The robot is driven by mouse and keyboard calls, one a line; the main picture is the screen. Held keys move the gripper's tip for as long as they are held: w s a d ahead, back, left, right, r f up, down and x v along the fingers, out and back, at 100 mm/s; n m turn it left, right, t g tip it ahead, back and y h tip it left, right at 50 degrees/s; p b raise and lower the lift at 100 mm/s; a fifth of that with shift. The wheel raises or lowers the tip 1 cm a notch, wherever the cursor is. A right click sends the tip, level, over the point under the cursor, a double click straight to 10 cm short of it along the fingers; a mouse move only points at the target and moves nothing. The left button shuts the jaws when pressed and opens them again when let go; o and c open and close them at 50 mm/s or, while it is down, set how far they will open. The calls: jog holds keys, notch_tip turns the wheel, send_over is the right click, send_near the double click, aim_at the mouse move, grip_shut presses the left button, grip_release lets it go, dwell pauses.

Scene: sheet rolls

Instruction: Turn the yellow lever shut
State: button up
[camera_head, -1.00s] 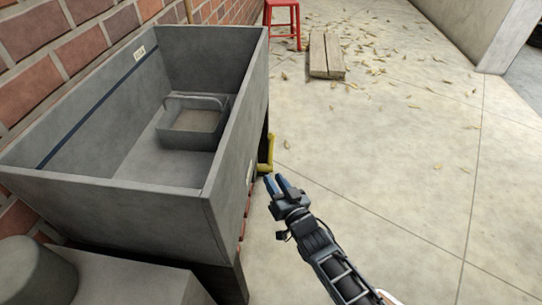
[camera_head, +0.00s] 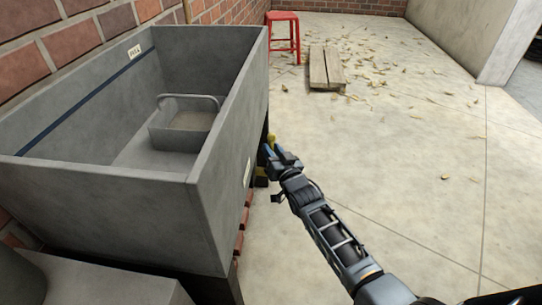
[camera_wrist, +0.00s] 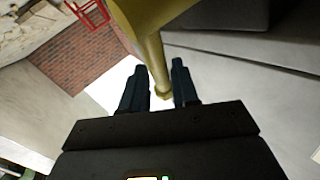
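The yellow lever (camera_head: 271,138) sticks out at the right side of the grey trough. In the wrist view the lever (camera_wrist: 157,62) comes down from the top, and its end lies between my two dark fingers. My gripper (camera_head: 268,154) is beside the trough's right wall at the lever and hides part of it in the head view. In the wrist view my gripper (camera_wrist: 160,88) is open, with a gap between the left finger and the lever. The right finger is closer to the lever; whether it touches cannot be told.
The grey trough (camera_head: 222,140) stands against the brick wall, with a small grey container (camera_head: 183,122) inside. A red stool (camera_head: 284,36) and a wooden board piece (camera_head: 326,68) are farther back. The concrete floor at right is mostly open, with scattered leaves.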

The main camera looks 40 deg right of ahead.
jog(key=shift+w+d+b, duration=0.2)
jog(key=shift+w+b, duration=0.2)
jog(key=shift+w, duration=0.15)
jog(key=shift+c, duration=0.3)
grip_shut()
